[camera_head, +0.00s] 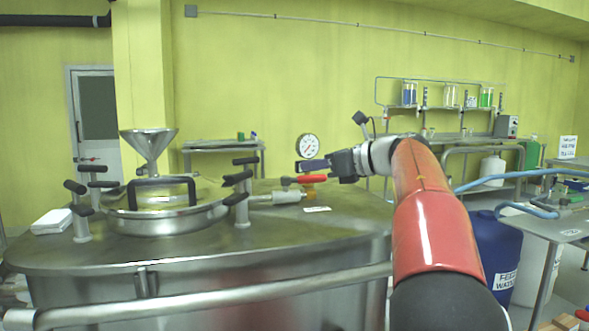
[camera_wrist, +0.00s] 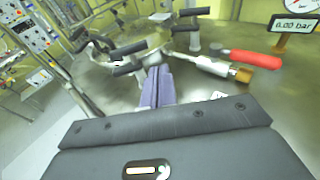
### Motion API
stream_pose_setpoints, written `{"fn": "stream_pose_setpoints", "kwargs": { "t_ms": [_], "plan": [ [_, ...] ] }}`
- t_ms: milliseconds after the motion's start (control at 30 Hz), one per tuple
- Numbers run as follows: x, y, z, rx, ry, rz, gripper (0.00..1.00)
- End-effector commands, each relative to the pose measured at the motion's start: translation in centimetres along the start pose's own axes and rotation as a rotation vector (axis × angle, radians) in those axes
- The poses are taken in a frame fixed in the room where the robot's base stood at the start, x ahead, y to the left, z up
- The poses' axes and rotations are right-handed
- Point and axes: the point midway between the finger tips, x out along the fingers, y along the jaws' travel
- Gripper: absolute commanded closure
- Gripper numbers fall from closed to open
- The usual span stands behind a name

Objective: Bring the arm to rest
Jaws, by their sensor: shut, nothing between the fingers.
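My red arm reaches out from the lower right in the head view. My gripper (camera_head: 299,167) is at its end, above the steel reactor lid (camera_head: 330,226), close to the red-handled valve (camera_head: 312,179) and the pressure gauge (camera_head: 307,145). In the wrist view the purple-grey fingers of my gripper (camera_wrist: 157,72) are together with nothing between them. The red valve handle (camera_wrist: 268,60) lies to their right there, apart from them. A digital readout of 0.00 bar (camera_wrist: 293,23) shows at the top right of the wrist view.
A round hatch (camera_head: 165,217) with black-knobbed clamps and a steel funnel (camera_head: 148,147) stand on the left of the lid. A steel rail (camera_head: 215,297) runs along the front. A blue drum (camera_head: 497,250) and a table with a blue hose (camera_head: 525,208) are at the right.

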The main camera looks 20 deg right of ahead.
Motion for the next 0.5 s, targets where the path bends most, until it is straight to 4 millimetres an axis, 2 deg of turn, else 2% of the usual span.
{"fn": "stream_pose_setpoints", "kwargs": {
  "t_ms": [100, 333, 433, 500],
  "plan": [
    [-1.2, -0.3, 0.0, -0.001, 0.0, -0.001, 1.0],
    [-1.7, -0.1, 0.6, 0.02, -0.025, -0.011, 1.0],
    [-1.9, 0.4, 2.8, 0.114, -0.133, -0.058, 1.0],
    [-2.4, 0.9, 5.1, 0.246, -0.263, -0.111, 1.0]
  ]
}}
